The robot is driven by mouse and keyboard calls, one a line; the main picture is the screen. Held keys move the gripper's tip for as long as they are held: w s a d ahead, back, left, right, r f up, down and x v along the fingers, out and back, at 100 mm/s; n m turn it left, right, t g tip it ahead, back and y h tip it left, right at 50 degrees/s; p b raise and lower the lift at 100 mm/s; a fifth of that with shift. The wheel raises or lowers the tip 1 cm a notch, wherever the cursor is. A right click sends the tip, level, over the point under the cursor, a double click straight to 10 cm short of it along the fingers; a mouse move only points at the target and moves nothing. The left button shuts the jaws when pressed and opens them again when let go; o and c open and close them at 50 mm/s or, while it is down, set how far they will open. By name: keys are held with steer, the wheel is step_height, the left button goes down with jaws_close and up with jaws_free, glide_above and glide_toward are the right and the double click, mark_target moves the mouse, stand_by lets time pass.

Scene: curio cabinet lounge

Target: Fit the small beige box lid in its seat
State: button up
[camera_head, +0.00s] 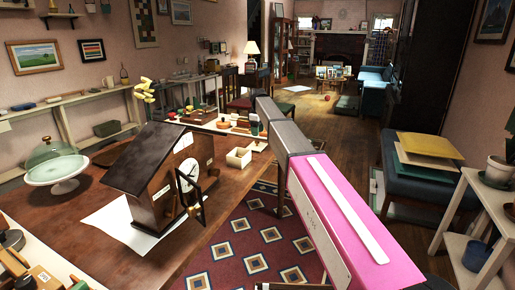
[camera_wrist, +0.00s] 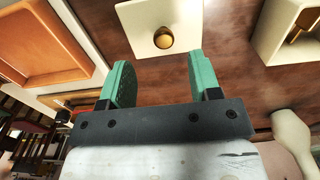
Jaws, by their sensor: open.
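The small beige box lid (camera_wrist: 138,18) shows at the top of the wrist view as a pale square plate with a round brown knob (camera_wrist: 163,38). It lies on the brown wooden table top. My gripper (camera_wrist: 160,68) is open and empty, its two green fingers pointing toward the lid, with the knob roughly in line with the gap between them. An open beige box (camera_wrist: 267,42) stands to the right of the lid, with something brown inside. In the head view a small open beige box (camera_head: 238,158) stands on the table's right edge. I cannot clearly make out the lid there.
An orange-brown tray (camera_wrist: 45,45) is at the left of the wrist view, and a pale rounded object (camera_wrist: 290,130) at the right. In the head view a dark-roofed clock house (camera_head: 158,172) and a glass-domed cake stand (camera_head: 57,165) occupy the table.

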mark_target(257, 141)
steer(key=f, duration=0.6)
steer(key=shift+s+a+f, duration=0.15)
steer(key=shift+a+f, duration=0.05)
steer(key=c, duration=1)
